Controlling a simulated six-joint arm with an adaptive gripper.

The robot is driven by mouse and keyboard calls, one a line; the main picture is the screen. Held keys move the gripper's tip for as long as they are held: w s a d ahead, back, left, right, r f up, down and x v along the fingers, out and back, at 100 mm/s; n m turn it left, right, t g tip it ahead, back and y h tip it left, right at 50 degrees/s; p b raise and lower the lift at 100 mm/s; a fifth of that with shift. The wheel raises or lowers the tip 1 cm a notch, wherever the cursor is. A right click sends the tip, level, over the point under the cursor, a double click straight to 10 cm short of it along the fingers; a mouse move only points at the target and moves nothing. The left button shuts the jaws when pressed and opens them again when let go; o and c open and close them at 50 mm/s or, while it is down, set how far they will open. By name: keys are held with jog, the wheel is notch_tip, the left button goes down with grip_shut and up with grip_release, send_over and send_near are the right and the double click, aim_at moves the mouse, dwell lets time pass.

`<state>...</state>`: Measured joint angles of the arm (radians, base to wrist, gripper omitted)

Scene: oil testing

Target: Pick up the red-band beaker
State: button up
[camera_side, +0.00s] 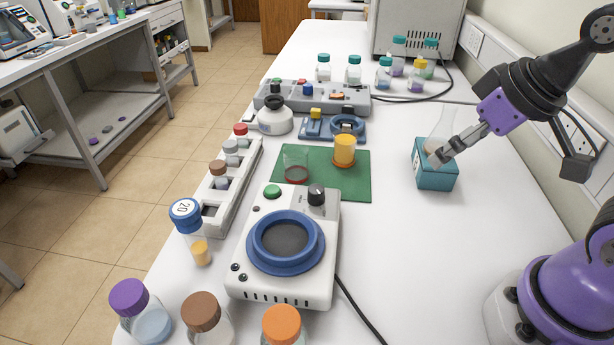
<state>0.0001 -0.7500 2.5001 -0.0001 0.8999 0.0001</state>
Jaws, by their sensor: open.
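The red-band beaker (295,165) is a clear, empty-looking glass with a red band at its base. It stands upright on the left part of the green mat (327,191). A second beaker (344,150) with yellow-orange contents and an orange band stands to its right on the same mat. My gripper (440,158) is open, well to the right of the mat. Its fingertips are in front of or at the teal box (436,178), which has a clear conical flask (441,130) in it. I cannot tell whether the fingers touch the box or flask.
A white heater with a blue ring (286,243) stands in front of the mat. A rack of vials (222,190) is to the left, capped bottles (203,315) are in front, and a grey panel (310,97) is behind. The table right of the heater is clear apart from a black cable (357,315).

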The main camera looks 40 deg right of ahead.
jog(key=shift+o, duration=0.4)
jog(key=n+g+y, duration=0.1)
jog(key=n+y, duration=0.1)
jog(key=n, duration=0.3)
send_near(306, 153)
jog(key=w+f, duration=0.1)
jog(key=shift+g, duration=0.3)
jog(key=x, duration=0.6)
jog(key=shift+w+a, duration=0.3)
jog(key=shift+w, duration=0.1)
jog(key=x, duration=0.5)
jog(key=shift+w+a+f, duration=0.2)
jog(key=shift+w+f, duration=0.05)
jog(key=c, duration=1.2)
